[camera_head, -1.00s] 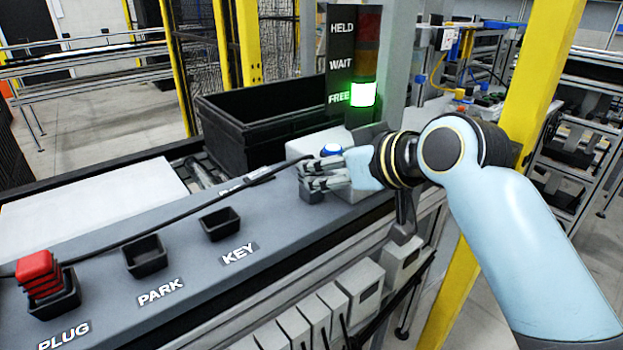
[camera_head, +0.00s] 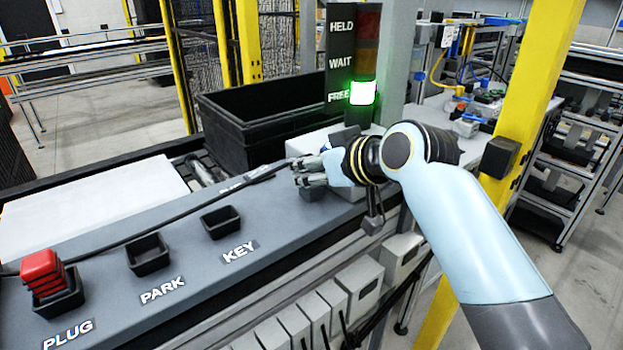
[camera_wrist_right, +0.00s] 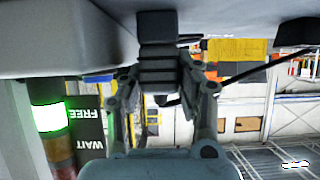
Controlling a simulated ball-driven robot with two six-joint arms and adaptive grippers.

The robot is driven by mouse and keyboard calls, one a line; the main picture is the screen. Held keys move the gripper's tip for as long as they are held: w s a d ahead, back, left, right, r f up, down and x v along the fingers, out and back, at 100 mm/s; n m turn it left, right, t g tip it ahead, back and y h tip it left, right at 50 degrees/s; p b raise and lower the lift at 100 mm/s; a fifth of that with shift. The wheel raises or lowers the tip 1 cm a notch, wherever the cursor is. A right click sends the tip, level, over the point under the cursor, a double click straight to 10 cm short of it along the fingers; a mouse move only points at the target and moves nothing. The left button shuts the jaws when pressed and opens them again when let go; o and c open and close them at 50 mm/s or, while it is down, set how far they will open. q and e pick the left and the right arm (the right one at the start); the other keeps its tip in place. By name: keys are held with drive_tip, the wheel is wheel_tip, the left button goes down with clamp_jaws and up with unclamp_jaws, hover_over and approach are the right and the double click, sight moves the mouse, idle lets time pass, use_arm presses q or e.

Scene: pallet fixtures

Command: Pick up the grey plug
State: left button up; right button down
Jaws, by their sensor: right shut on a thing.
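The grey plug (camera_wrist_right: 158,62) shows in the wrist view as a dark grey ribbed block between the two fingers of my right gripper (camera_wrist_right: 162,78). The gripper is shut on it. In the head view my right gripper (camera_head: 308,171) is at the far right end of the grey bench top, beside the pale box, and its fingers hide most of the plug. I cannot tell whether the plug still touches the surface beside it. My left gripper is not in view.
A red ribbed plug (camera_head: 42,272) stands in the PLUG holder (camera_head: 62,298). The PARK holder (camera_head: 148,257) and KEY holder (camera_head: 221,223) are empty. A black cable (camera_head: 175,222) runs along the bench. A black crate (camera_head: 222,135) stands behind, and the lamp post (camera_head: 362,92) glows green at FREE.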

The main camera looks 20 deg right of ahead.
drive_tip(key=shift+r, duration=0.15)
drive_tip(key=r, duration=0.4)
drive_tip(key=shift+d+r, duration=0.15)
drive_tip(key=shift+d, duration=0.2)
drive_tip(key=s+d+r+b, duration=0.1)
drive_tip(key=s+d+r, duration=0.2)
drive_tip(key=d+r, duration=0.3)
drive_tip(key=d, duration=0.4)
drive_tip(key=shift+d+r, duration=0.2)
drive_tip(key=shift+r, duration=0.05)
drive_tip(key=shift+s+r, duration=0.1)
